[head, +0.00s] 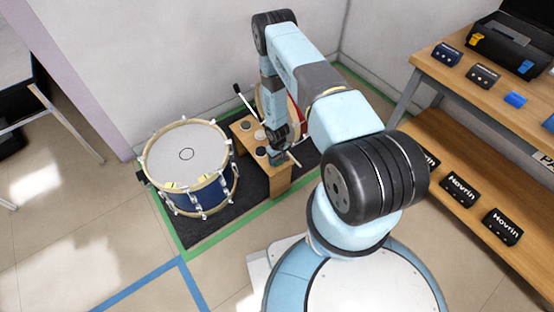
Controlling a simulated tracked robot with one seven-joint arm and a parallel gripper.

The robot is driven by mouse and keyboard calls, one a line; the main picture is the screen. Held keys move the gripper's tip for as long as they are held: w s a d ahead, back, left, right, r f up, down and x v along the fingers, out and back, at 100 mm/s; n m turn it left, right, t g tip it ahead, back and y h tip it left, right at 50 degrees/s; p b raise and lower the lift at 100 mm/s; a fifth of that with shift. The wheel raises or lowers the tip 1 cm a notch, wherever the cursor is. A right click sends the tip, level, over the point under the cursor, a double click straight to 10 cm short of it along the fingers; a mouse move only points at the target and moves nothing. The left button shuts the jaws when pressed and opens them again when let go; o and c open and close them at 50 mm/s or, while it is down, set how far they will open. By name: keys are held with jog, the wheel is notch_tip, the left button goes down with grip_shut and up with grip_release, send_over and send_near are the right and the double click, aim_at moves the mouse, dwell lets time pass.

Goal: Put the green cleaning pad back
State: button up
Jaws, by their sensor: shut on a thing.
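My gripper (278,148) points down over the small wooden stand (279,185) near the back wall. It is shut on a small dark, greenish thing (276,158), which looks like the green cleaning pad, just above or at the stand's top. The gripper hides part of it, and I cannot tell if it touches the wood. Small round pads lie on the stand's top to the left of the gripper, one pale (260,134) and one dark (260,152). A pale stick end (293,157) shows beside the gripper.
A blue drum (187,154) stands left of the stand on a dark mat (205,228) edged with green tape. A black-tipped stick (241,96) rises behind the stand. A red drum (298,118) is partly hidden by my arm. Wooden shelves (462,150) with boxes stand right.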

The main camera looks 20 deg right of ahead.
jog(key=shift+f, duration=0.2)
jog(key=o, duration=1.1)
jog(key=shift+r, duration=0.1)
